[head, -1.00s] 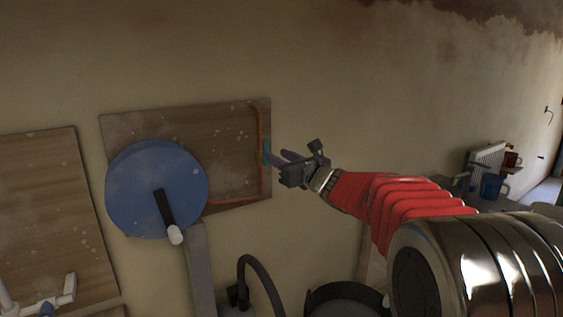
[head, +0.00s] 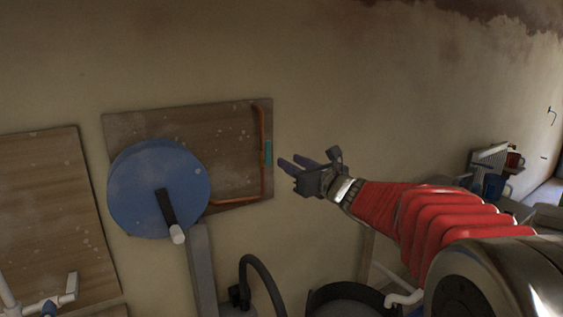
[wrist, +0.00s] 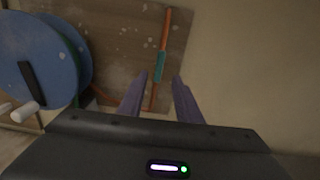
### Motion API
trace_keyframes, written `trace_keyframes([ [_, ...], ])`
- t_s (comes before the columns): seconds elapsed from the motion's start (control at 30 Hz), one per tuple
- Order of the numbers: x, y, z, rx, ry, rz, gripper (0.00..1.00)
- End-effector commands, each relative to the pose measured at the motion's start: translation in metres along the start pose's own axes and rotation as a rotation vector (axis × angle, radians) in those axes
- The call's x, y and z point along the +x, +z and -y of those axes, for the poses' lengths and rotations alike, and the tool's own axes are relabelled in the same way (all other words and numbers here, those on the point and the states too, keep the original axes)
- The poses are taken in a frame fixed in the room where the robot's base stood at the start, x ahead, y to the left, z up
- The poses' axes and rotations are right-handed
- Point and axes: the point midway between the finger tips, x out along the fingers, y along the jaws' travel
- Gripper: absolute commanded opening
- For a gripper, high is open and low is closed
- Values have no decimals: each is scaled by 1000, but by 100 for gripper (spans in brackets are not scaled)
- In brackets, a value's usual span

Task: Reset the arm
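My gripper (head: 294,163) is in the middle of the head view, just right of the wooden board and apart from it. Its two dark purple fingers are spread with nothing between them. In the wrist view my gripper (wrist: 158,78) also shows its fingers apart. An orange pipe (head: 262,180) with a teal sleeve (head: 268,152) runs down the board's right side. In the wrist view the teal sleeve (wrist: 160,67) shows beyond the fingertips.
A blue wheel with a crank handle (head: 130,190) is on the wooden board (head: 215,130). Another board (head: 50,200) is at the left. A black curved hose (head: 262,270) rises below. The wall above is clear.

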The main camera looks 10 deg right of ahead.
Motion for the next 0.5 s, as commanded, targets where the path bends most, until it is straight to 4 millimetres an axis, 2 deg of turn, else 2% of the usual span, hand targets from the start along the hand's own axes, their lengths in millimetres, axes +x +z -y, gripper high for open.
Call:
trace_keyframes([
  [0.27,0,-6,7,129,-28,-20,31],
  [0.37,-1,-13,19,256,-81,-41,31],
  [0.5,-7,-36,39,475,-188,-76,31],
])
